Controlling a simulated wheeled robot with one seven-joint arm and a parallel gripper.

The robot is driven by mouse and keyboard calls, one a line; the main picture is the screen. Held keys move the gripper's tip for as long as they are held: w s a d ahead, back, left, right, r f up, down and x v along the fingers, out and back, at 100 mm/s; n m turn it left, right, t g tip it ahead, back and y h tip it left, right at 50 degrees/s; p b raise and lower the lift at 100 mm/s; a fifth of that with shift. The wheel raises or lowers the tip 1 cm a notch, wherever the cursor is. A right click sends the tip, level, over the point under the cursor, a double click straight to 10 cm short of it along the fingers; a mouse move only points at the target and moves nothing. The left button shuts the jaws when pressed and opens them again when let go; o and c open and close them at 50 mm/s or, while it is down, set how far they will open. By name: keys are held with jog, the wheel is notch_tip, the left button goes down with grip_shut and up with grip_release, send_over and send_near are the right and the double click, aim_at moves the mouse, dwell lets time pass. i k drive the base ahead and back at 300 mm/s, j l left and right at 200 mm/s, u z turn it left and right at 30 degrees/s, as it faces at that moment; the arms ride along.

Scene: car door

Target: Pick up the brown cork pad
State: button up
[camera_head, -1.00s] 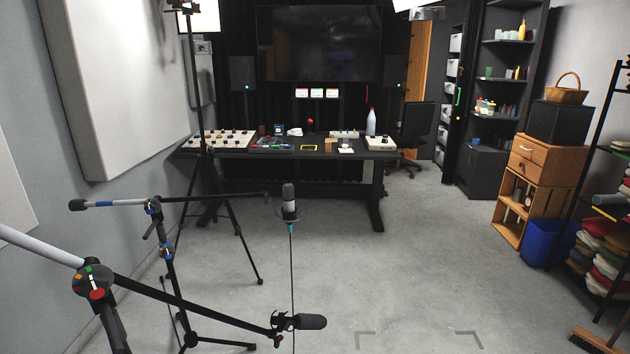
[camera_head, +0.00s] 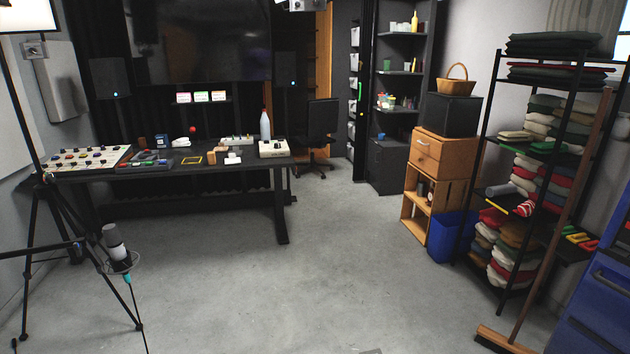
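I cannot make out a brown cork pad for certain. A small tan-brown block (camera_head: 211,158) sits on the black desk (camera_head: 230,170) near its front edge, right of a flat yellow frame (camera_head: 191,160); it is too small to tell whether it is cork. Beside it on the right are small white items (camera_head: 232,158). My gripper is not in view.
A mixing console (camera_head: 90,158) and a white bottle (camera_head: 265,125) stand on the desk. A microphone on a stand (camera_head: 118,248) is at the left front. A blue bin (camera_head: 452,236), wooden crates (camera_head: 440,155) and a fabric rack (camera_head: 545,150) line the right. The middle floor is clear.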

aim_at(222, 148)
jog(key=i+l+u, duration=0.2)
jog(key=i, duration=0.7)
jog(key=i+u, duration=0.25)
jog(key=i, duration=1.6)
jog(key=i+l+u, duration=0.1)
jog(key=i+u, duration=0.3)
jog(key=i, duration=1.5)
jog(key=i+u, duration=0.3)
jog(key=i, duration=0.35)
jog(key=i+u, duration=0.35)
jog(key=i, duration=0.25)
jog(key=i+l+u, duration=0.3)
jog(key=i, duration=0.3)
jog(key=i+j, duration=0.1)
jog(key=i, duration=0.45)
jog(key=i+j, duration=0.1)
jog(key=i, duration=0.45)
jog(key=i+j+z, duration=0.2)
jog(key=i+z, duration=0.15)
jog(key=z, duration=0.15)
jog(key=i+j+z, duration=0.3)
jog(key=z, duration=0.2)
jog(key=i+l+z, duration=0.1)
jog(key=z, duration=0.25)
